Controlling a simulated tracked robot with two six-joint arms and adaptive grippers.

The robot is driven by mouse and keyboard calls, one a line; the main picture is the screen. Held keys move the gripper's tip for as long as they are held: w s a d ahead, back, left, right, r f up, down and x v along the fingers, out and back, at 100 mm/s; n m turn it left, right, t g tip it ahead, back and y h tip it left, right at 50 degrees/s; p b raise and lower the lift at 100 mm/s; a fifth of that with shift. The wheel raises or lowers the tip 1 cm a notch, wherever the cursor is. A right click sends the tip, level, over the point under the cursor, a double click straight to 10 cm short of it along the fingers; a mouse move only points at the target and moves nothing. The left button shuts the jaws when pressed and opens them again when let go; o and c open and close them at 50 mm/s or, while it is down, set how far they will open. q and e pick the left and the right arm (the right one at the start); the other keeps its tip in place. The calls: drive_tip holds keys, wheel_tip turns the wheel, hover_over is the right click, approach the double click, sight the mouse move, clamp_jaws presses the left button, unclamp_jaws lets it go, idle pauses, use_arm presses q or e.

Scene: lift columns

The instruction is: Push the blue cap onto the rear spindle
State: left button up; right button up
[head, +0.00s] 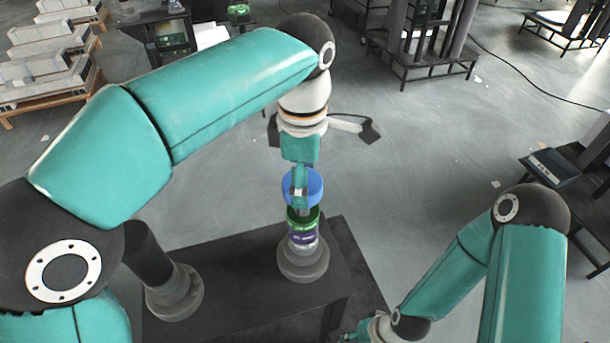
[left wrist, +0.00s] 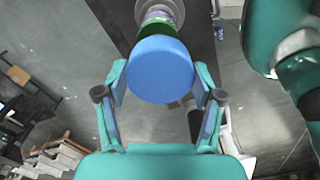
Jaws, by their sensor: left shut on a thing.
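The blue cap (head: 288,188) is a round disc held between the fingers of my left gripper (head: 300,190). In the left wrist view the blue cap (left wrist: 160,68) fills the space between the two fingers of that gripper (left wrist: 161,82). Below it stands a spindle with a green ring (head: 297,224), a purple ring (head: 303,239) and a grey round base (head: 302,262). The cap is in line with this stack; whether it touches the spindle top is hidden. My right gripper (head: 360,332) shows only partly at the bottom edge, its fingers unclear.
The dark table (head: 240,275) carries the stack near its right side. Another grey round base (head: 174,298) with a dark post stands on the left. Open grey floor (head: 430,140) lies beyond. Racks (head: 425,65) and pallets (head: 50,70) stand farther off.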

use_arm(q)
drive_tip(key=shift+f, duration=0.2)
idle(0.3)
drive_tip(key=shift+f+b, duration=0.9)
drive_tip(key=shift+f, duration=0.1)
drive_tip(key=shift+f, duration=0.1)
drive_tip(key=o, duration=1.3)
drive_tip(key=shift+c, duration=0.2)
drive_tip(key=shift+r, duration=3.7)
